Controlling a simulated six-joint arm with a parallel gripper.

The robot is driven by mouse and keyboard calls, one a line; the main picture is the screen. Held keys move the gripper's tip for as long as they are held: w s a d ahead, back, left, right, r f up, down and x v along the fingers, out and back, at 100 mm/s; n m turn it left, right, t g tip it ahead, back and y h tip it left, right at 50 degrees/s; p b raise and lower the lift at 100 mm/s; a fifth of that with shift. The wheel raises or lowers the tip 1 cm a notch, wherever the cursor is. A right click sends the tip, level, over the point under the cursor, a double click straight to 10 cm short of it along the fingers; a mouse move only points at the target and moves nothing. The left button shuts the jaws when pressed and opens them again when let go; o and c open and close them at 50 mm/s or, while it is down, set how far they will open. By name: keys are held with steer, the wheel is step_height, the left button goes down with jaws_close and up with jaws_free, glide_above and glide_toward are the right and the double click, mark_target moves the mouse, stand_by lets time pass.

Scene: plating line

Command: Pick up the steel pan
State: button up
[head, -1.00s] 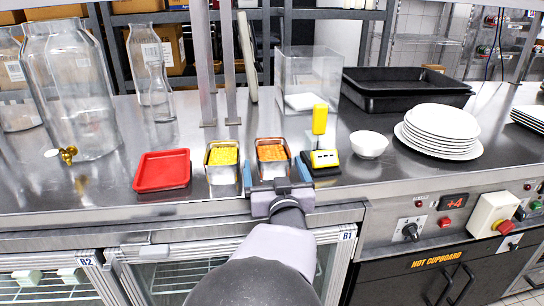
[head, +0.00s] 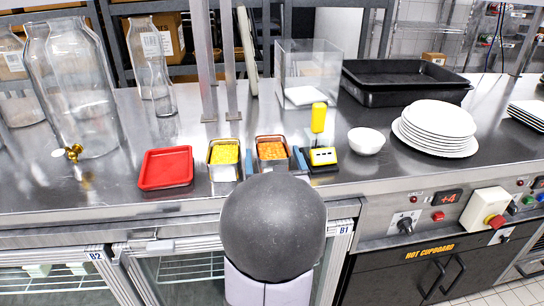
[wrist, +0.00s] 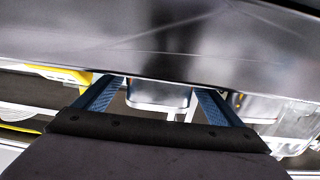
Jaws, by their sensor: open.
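Two small steel pans stand side by side on the steel counter in the head view. One holds orange diced food (head: 273,166) and the other holds yellow corn-like food (head: 223,174). My gripper (head: 274,162) is open, with one blue finger on each side of the orange-food pan; my arm hides its body. In the wrist view, a steel pan wall (wrist: 158,95) shows between the open fingers (wrist: 158,86), apart from both. Whether the fingers reach below its rim cannot be told.
A red tray (head: 166,184) lies left of the pans. A yellow-and-black device (head: 322,157) stands close on the right, then a white bowl (head: 366,141) and a plate stack (head: 436,152). A metal post (head: 231,75) rises behind. Glass dispensers (head: 75,95) stand at left.

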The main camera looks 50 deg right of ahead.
steer(key=shift+x, duration=1.3)
steer(key=c, duration=1.5)
steer(key=shift+r, duration=0.1)
step_height(320, 180, up, 10)
steer(key=p, duration=0.1)
steer(key=shift+p, duration=0.35)
